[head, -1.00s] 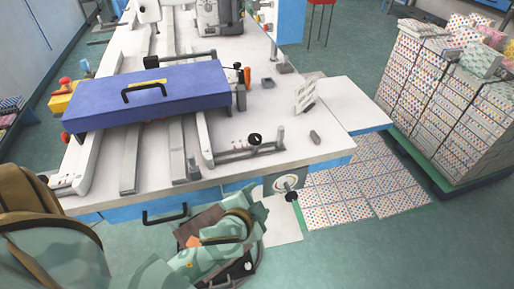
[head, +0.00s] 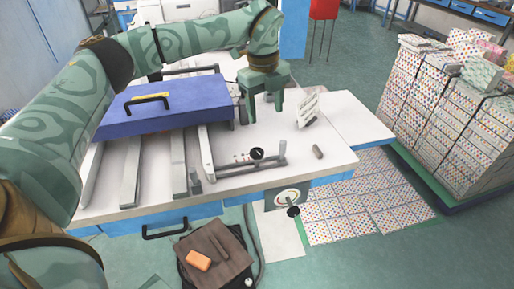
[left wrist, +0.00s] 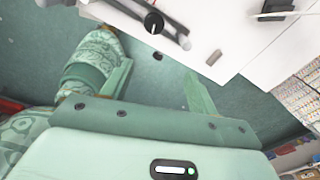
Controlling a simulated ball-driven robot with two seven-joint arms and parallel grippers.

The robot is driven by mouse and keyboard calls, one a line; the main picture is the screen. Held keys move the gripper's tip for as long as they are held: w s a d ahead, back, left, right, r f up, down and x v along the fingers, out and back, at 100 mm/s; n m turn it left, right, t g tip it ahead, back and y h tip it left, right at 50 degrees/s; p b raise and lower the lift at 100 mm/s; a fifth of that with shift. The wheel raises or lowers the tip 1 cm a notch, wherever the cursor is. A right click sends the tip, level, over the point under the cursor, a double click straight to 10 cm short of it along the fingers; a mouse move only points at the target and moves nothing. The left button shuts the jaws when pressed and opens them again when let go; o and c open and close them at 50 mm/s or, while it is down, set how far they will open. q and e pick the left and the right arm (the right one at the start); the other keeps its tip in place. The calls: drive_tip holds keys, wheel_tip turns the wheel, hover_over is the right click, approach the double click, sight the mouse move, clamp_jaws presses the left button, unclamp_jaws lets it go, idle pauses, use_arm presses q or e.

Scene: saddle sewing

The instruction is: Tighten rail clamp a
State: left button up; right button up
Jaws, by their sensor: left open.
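A black round knob (head: 256,153) sits on a light metal bar fixture (head: 225,158) near the front right of the white table; I cannot tell for sure that this is rail clamp a. The knob (left wrist: 153,22) also shows at the top of the left wrist view. My left gripper (head: 264,110) hangs fingers-down above the table, behind the knob and right of the blue cover, open and empty. Its open fingers (left wrist: 160,85) also show in the left wrist view, apart from the knob. My right gripper is out of view.
A blue cover (head: 165,105) with a black handle lies over the rails (head: 131,170). A white card stand (head: 307,110) and a small grey piece (head: 318,151) are on the right. Stacked patterned boxes (head: 440,110) stand beyond the table. A brown stool (head: 215,250) is in front.

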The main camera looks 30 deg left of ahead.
sight(257, 151)
use_arm(q)
drive_tip(key=shift+n+y, duration=0.4)
drive_tip(key=shift+n, duration=0.2)
drive_tip(key=f+b, duration=0.1)
drive_tip(key=f, duration=0.4)
drive_tip(key=a+f+b, duration=0.1)
drive_tip(key=f+b, duration=0.1)
drive_tip(key=f, duration=0.3)
drive_tip(key=a+f+b, duration=0.1)
drive_tip(key=f+b, duration=0.1)
drive_tip(key=f, duration=0.2)
drive_tip(key=shift+s+a+f, duration=0.1)
drive_tip(key=shift+a+f, duration=0.1)
drive_tip(key=shift+f, duration=0.2)
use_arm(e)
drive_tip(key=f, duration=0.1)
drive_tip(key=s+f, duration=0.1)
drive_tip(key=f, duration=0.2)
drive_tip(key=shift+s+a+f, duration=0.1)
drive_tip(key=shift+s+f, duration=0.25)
use_arm(q)
drive_tip(key=c, duration=1)
